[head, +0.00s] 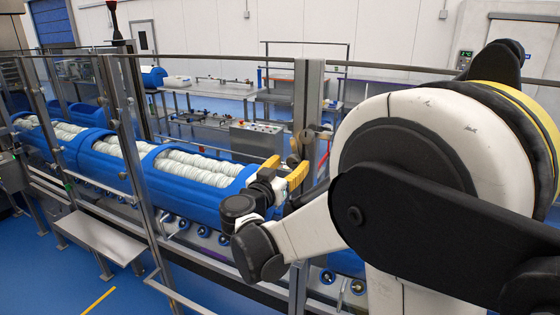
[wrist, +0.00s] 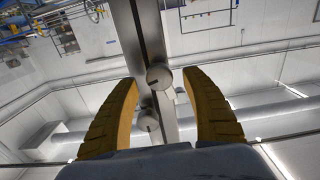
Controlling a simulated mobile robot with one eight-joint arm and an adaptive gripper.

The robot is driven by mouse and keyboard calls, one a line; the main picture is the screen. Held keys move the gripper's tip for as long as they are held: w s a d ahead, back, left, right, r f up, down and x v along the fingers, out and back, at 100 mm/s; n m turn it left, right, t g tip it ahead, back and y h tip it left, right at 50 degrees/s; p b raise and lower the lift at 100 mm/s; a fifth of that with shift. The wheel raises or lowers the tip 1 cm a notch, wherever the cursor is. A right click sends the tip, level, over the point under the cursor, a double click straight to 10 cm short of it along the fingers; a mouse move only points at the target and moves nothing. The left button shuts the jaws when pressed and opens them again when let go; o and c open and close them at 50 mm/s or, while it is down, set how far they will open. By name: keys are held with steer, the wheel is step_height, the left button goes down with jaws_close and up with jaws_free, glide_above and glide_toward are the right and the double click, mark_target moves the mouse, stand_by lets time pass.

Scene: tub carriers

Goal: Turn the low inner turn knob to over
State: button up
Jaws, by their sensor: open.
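A metal post (head: 306,100) carries small round turn knobs. In the head view one knob (head: 307,136) shows on the post above my gripper, and another (head: 292,161) shows close to the fingers. In the wrist view two grey knobs with dark pointer marks sit on the post: one knob (wrist: 158,77) between my fingertips, the other (wrist: 148,121) between the fingers towards the palm. I cannot tell which is the low inner one. My gripper (head: 287,168) has yellow fingers, open and empty; it also shows in the wrist view (wrist: 160,80). No finger visibly touches a knob.
A railing and posts (head: 122,130) run along the conveyor line. Blue tubs (head: 98,157) filled with white rolls stand on it behind the railing. A control box with buttons (head: 257,138) stands beyond. My arm hides much of the right side. Blue floor (head: 60,285) is clear at front left.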

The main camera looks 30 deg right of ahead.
steer(key=shift+x, duration=1.05)
steer(key=shift+c, duration=0.4)
steer(key=c, duration=1.1)
